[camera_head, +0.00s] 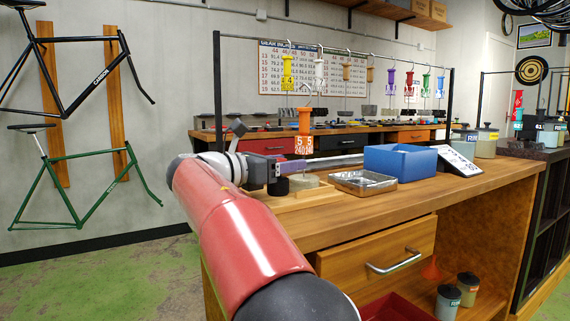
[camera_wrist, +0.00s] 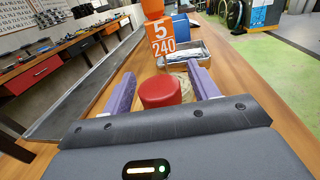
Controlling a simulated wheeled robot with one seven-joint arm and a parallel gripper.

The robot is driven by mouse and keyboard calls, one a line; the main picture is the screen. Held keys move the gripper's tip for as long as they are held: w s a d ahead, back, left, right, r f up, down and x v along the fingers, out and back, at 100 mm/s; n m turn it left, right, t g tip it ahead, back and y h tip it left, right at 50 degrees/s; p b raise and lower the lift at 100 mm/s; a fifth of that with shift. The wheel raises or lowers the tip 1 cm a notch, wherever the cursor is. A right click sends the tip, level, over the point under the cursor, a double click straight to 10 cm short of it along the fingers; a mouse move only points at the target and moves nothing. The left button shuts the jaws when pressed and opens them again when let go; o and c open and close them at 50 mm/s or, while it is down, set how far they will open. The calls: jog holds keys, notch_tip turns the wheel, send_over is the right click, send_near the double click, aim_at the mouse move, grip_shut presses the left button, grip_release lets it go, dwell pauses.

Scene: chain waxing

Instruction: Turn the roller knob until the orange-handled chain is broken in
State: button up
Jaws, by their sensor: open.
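The orange handle (camera_head: 304,121) with its tag reading 5 and 240 (camera_head: 303,146) is upright just beyond my gripper. In the wrist view the orange tag (camera_wrist: 162,40) is behind a round red knob (camera_wrist: 160,92). My gripper (camera_wrist: 160,74) is open, with one purple finger on each side of the knob. I cannot tell whether either finger touches it. In the head view my gripper (camera_head: 290,166) is low over the left end of the bench, beside a grey round part (camera_head: 305,182) on a wooden base. The chain is not clearly visible.
A metal tray (camera_head: 362,182), a blue box (camera_head: 400,162) and a tilted white sign (camera_head: 459,161) stand to the right on the wooden bench (camera_head: 400,208). Other coloured handles hang from a rail behind. Lidded pots stand at the bench's right end.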

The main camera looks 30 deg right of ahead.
jog(key=shift+d, duration=0.2)
jog(key=shift+c, duration=0.2)
jog(key=c, duration=0.9)
jog(key=shift+c, duration=0.2)
jog(key=shift+n+t, duration=0.4)
jog(key=shift+t, duration=0.2)
jog(key=n+t, duration=0.1)
jog(key=n+t+y, duration=0.1)
jog(key=t, duration=0.1)
jog(key=n+t+y, duration=0.1)
jog(key=t, duration=0.1)
jog(key=shift+w, duration=0.25)
jog(key=shift+w+a+n+t+y, duration=0.1)
jog(key=shift+n+t+y, duration=0.8)
jog(key=shift+t, duration=0.05)
jog(key=shift+w+a+n+t+y, duration=0.15)
jog(key=shift+n+t+y, duration=0.75)
jog(key=shift+t, duration=0.1)
jog(key=shift+w+a+n+t+y, duration=0.1)
jog(key=shift+n+t+y, duration=0.8)
jog(key=shift+t, duration=0.05)
